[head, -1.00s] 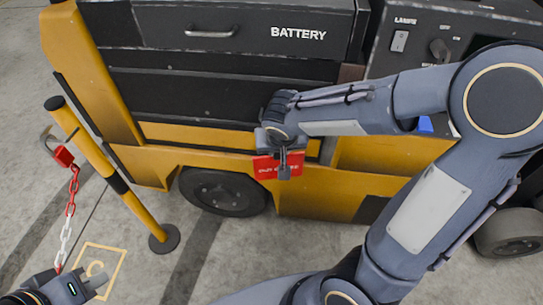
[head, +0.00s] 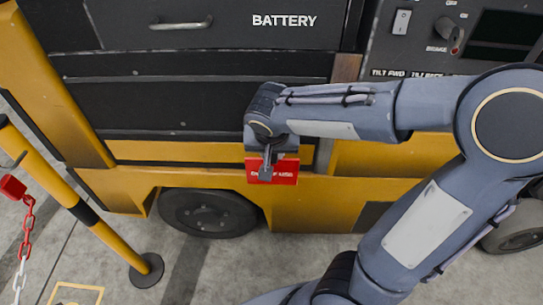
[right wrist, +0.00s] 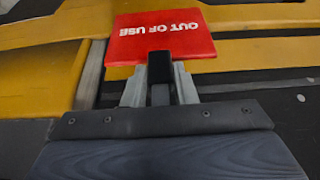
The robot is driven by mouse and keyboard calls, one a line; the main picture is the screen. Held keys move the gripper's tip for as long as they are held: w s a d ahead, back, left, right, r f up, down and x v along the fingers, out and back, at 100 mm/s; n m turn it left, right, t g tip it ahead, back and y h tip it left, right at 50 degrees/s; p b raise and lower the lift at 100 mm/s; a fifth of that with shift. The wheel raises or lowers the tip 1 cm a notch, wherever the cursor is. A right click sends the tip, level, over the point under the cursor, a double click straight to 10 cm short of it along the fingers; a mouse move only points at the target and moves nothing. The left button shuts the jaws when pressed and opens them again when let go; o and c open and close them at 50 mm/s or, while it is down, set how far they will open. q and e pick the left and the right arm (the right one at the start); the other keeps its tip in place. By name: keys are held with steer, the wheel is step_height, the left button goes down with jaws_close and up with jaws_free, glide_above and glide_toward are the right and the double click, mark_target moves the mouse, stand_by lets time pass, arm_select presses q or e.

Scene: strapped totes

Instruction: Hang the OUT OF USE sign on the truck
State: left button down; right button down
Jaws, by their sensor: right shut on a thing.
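The red OUT OF USE sign (head: 285,171) is in my right gripper (head: 267,172), in front of the yellow lower body of the truck (head: 370,165). In the right wrist view the sign (right wrist: 180,38) shows its white lettering, and my right gripper (right wrist: 159,75) is shut on its edge. The sign is above and to the right of the truck's wheel (head: 208,212). I cannot tell whether the sign touches the truck. My left gripper is out of the head view.
A yellow and black post (head: 95,222) with a round base stands at the left. A red and white chain (head: 25,235) hangs from a red block beside it. A control panel (head: 440,35) with switches is at the upper right. Bare floor lies below the truck.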

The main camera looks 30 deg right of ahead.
steer(key=w+d+f+b, duration=0.1)
steer(key=w+d+f, duration=0.1)
steer(key=w+f, duration=0.1)
steer(key=shift+w+d, duration=0.4)
steer(key=shift+w, duration=0.35)
stand_by(0.4)
